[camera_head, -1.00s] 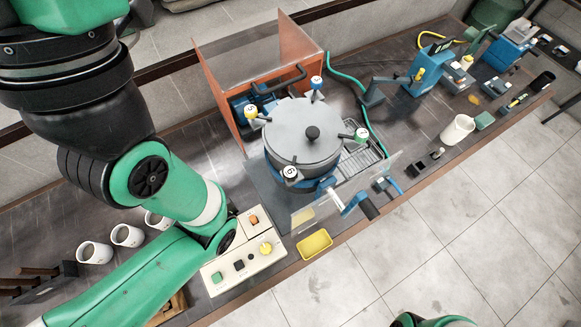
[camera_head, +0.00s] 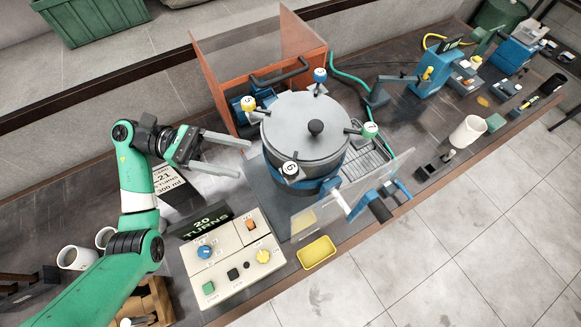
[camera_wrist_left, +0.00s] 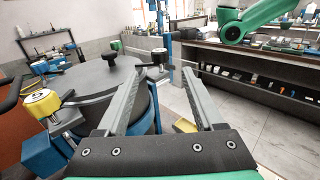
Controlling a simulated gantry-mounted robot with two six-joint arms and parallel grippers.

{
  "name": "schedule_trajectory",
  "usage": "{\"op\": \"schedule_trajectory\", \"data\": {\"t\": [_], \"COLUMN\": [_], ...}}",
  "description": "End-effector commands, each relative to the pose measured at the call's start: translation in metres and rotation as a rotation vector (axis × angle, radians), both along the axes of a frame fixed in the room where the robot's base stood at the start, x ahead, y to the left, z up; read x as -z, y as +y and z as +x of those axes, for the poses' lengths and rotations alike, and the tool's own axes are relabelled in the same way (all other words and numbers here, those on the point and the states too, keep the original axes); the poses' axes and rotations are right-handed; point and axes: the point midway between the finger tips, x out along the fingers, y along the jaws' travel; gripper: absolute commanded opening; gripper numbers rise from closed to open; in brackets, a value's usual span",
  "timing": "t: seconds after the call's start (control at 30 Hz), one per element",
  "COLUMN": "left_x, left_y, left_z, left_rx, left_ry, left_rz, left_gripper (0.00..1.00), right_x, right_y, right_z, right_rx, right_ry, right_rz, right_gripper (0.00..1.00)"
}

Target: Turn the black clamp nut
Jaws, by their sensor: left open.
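The black clamp nut (camera_head: 290,171) has a white top and sits at the front rim of the grey lidded pot (camera_head: 304,135). It also shows in the left wrist view (camera_wrist_left: 158,58), ahead of the fingers. My left gripper (camera_head: 244,159) is open and empty, left of the pot, its two fingers pointing right toward the pot's side. The gripper also shows in the wrist view (camera_wrist_left: 163,75). A gap remains between the fingertips and the black nut.
Other clamp nuts on the pot are yellow (camera_head: 249,104), blue (camera_head: 320,75) and green (camera_head: 370,130). A control box (camera_head: 229,262) and a "20 TURNS" sign (camera_head: 206,224) stand in front of the gripper. A clear panel (camera_head: 345,190) and yellow tray (camera_head: 317,251) are right.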

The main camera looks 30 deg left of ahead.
Motion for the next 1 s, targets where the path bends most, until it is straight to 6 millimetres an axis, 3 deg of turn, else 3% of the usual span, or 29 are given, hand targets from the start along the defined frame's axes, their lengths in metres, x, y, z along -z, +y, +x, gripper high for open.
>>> {"op": "schedule_trajectory", "data": {"t": [0.23, 0.5, 0.7, 1.0], "left_x": [-0.004, -0.005, -0.004, -0.002], "left_y": [-0.017, -0.074, -0.105, -0.113], "left_z": [0.005, 0.021, 0.030, 0.033], "left_rx": [0.004, 0.008, 0.005, 0.002], "left_ry": [0.000, 0.000, -0.002, -0.003], "left_rz": [-0.001, -0.001, -0.002, 0.000], "left_gripper": [0.69, 0.69, 0.69, 0.69], "right_x": [-0.008, -0.024, -0.030, -0.030], "right_y": [0.000, 0.000, 0.000, 0.000], "right_z": [0.000, 0.000, 0.000, 0.000], "right_rx": [0.000, 0.000, 0.000, 0.000], "right_ry": [-0.001, -0.001, -0.001, 0.000], "right_rz": [0.000, 0.000, 0.000, 0.000], "right_gripper": [0.62, 0.62, 0.62, 0.62]}}
